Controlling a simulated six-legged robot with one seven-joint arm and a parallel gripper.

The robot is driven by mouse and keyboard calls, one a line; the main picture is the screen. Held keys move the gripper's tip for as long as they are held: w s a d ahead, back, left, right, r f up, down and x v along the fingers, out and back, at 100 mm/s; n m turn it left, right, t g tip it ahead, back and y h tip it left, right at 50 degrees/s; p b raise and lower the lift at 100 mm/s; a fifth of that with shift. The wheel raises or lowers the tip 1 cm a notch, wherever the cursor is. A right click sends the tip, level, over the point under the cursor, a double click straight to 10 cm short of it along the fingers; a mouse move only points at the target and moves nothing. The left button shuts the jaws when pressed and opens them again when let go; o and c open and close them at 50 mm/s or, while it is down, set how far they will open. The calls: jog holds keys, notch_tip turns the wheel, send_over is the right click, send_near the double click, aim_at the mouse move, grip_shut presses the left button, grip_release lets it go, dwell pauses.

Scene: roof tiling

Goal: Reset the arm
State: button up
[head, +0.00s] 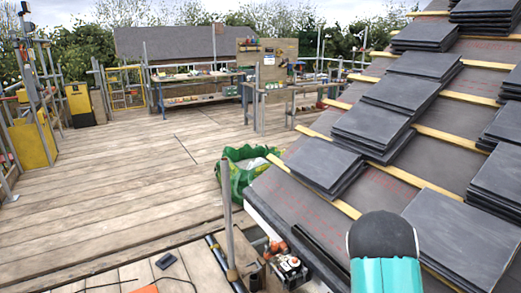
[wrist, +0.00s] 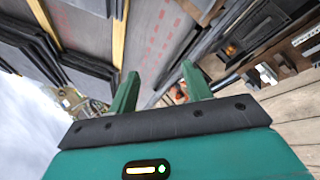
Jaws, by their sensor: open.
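My gripper (wrist: 155,88) shows in the wrist view with its two green fingers apart and nothing between them. Part of my arm, teal with a dark rounded end, rises at the bottom right of the head view; the fingers do not show there. Behind the fingers in the wrist view are the roof's grey underlay (wrist: 150,35) and a wooden batten (wrist: 118,30). The fingers appear clear of the roof.
The sloped roof (head: 325,222) at right carries several stacks of dark slates (head: 370,128) on battens. A green bag (head: 240,172) stands by the eave. Tools and a toolbox (head: 288,266) lie below the roof edge. Workbenches (head: 190,78) stand at the back. The plank deck (head: 110,170) at left is mostly clear.

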jog(key=s+a+r+m+h, duration=0.1)
jog(key=s+a+r+m, duration=0.25)
jog(key=r, duration=0.45)
jog(key=s+a+r+m, duration=0.3)
jog(key=s+r, duration=0.2)
jog(key=r, duration=0.2)
jog(key=s+a+r+m+h, duration=0.1)
jog(key=s+a+r+m, duration=0.25)
jog(key=r, duration=0.45)
jog(key=s+a+r+m+y, duration=0.1)
jog(key=s+a, duration=0.5)
jog(key=s, duration=0.3)
jog(key=s+a+r+m+g+y, duration=0.1)
jog(key=s+a+m+y, duration=0.1)
jog(key=s+a, duration=0.4)
jog(key=s+a+r+m+g+y, duration=0.1)
jog(key=s+a, duration=0.4)
jog(key=s, duration=0.7)
jog(key=shift+s+a+r+m+y, duration=0.3)
jog(key=shift+s+a+r+y, duration=0.1)
jog(key=shift+y, duration=0.2)
jog(key=shift+c, duration=1.4)
jog(key=shift+d, duration=0.1)
